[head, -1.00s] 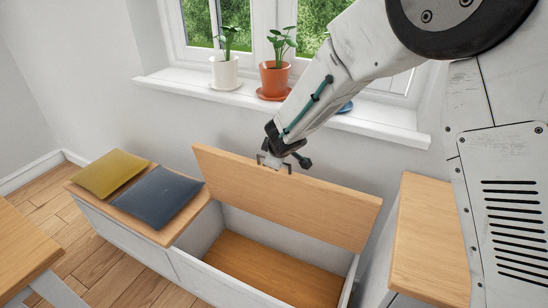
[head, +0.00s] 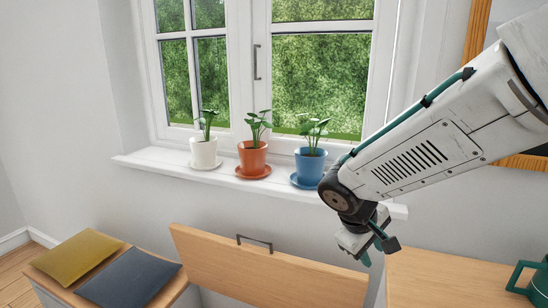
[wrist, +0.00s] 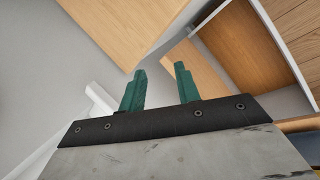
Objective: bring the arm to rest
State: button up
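My gripper (head: 378,250) hangs at the right in the head view, in front of the wall below the windowsill. It is apart from the raised wooden bench lid (head: 260,275) and its dark handle (head: 255,242). In the wrist view my gripper (wrist: 160,88) has two green fingers set apart with nothing between them. The wooden lid panel (wrist: 130,25) shows beyond the fingers there, with the open bench box (wrist: 270,50) at upper right. The lid stands open, leaning up near the wall.
The windowsill (head: 230,183) holds a white pot (head: 203,153), an orange pot (head: 252,160) and a blue pot (head: 309,168), the blue one nearest my arm. A yellow cushion (head: 75,256) and a grey cushion (head: 128,278) lie at lower left.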

jog(key=s+d+r+m+y, duration=0.1)
jog(key=s+d+r+m, duration=0.1)
jog(key=s, duration=0.5)
jog(key=s+d+r+m+y, duration=0.1)
jog(key=s+r+m+y, duration=0.1)
jog(key=s, duration=0.6)
jog(key=s+d+r+m+g+y, duration=0.1)
jog(key=s+d+r+m+y, duration=0.1)
jog(key=s+r, duration=0.2)
jog(key=s, duration=0.3)
jog(key=shift+s+d+r+m, duration=0.15)
jog(key=shift+s+d+m, duration=0.1)
jog(key=shift+d+m, duration=0.05)
jog(key=shift+s, duration=0.1)
